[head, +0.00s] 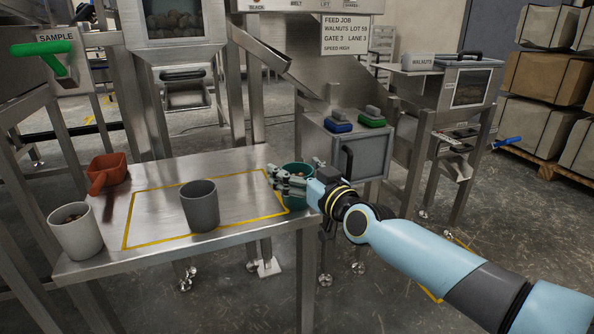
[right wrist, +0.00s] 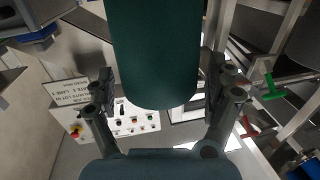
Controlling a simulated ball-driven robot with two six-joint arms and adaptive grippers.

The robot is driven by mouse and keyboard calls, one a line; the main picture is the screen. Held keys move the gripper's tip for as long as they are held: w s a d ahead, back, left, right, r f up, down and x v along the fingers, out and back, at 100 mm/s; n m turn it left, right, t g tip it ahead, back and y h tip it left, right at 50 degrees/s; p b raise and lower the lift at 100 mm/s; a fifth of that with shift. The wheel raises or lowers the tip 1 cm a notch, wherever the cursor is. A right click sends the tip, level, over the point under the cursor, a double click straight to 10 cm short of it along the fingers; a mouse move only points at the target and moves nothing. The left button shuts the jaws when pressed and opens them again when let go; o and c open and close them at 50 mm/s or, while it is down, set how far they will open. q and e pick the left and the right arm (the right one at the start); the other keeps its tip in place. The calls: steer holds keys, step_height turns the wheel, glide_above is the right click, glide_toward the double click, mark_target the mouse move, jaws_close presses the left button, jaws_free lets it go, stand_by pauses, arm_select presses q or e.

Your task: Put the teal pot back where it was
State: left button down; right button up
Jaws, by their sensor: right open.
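The teal pot (head: 298,170) stands upright at the right end of the steel table, with brown contents showing at its top. My right gripper (head: 285,182) is at the pot and hides part of its side in the head view. In the right wrist view the teal pot (right wrist: 157,55) lies between the two open fingers (right wrist: 160,85), with a narrow gap on each side. The yellow outline (head: 150,190) on the table has the pot at its right edge; how much of the pot's base lies inside is hidden. My left gripper does not show.
A dark grey pot (head: 200,207) stands inside the outline. A pale pot (head: 76,232) with brown contents stands at the table's left front, and a red scoop (head: 107,172) lies behind it. A grey bin (head: 345,150) with blue and green items on top stands beyond the table.

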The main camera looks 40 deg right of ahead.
arm_select(q)
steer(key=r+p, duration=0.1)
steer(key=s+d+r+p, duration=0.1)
steer(key=shift+p, duration=0.4)
arm_select(e)
steer(key=s, duration=1.2)
steer(key=shift+a, duration=0.25)
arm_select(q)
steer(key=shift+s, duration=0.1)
